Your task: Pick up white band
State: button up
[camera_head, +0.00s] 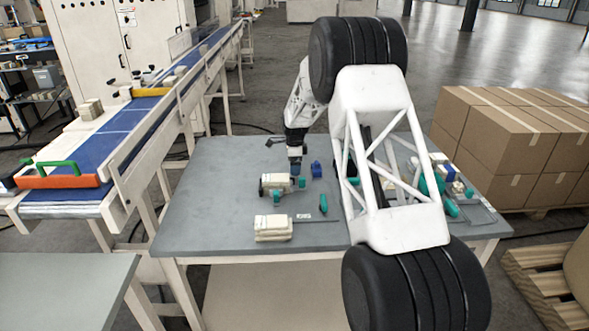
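A stack of cream-white folded pieces (272,228) lies near the front edge of the grey table (215,215). Behind it is a cream-white bundle (274,183) with a dark round end and teal bits beside it. Either could include the white band; I cannot tell at this size. My gripper (295,167) points down just behind and to the right of the bundle, apart from the front stack. Its fingers are too small to tell whether they are open or shut.
A blue piece (316,169) and a teal piece (323,203) lie right of the bundle. My arm hides the table's middle right. More small items lie beyond it. A blue conveyor (130,120) runs at left; cardboard boxes (510,135) stand at right. The table's left side is clear.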

jog(key=shift+f, duration=0.95)
jog(key=c, duration=0.9)
jog(key=shift+r, duration=0.1)
jog(key=shift+r, duration=4.9)
jog(key=shift+s, duration=0.1)
jog(key=s+a+r, duration=0.1)
jog(key=s+a, duration=0.1)
jog(key=s, duration=0.1)
jog(key=s+a+r, duration=0.1)
jog(key=s+a, duration=0.1)
jog(key=s, duration=0.1)
jog(key=s+a, duration=0.2)
jog(key=s, duration=0.2)
jog(key=shift+a+r, duration=0.3)
jog(key=shift+r, duration=0.1)
jog(key=shift+s+a+r, duration=0.1)
jog(key=shift+s+a, duration=0.1)
jog(key=shift+s, duration=0.25)
jog(key=shift+s+a+r, duration=0.1)
jog(key=shift+s+a, duration=0.1)
jog(key=shift+s, duration=0.2)
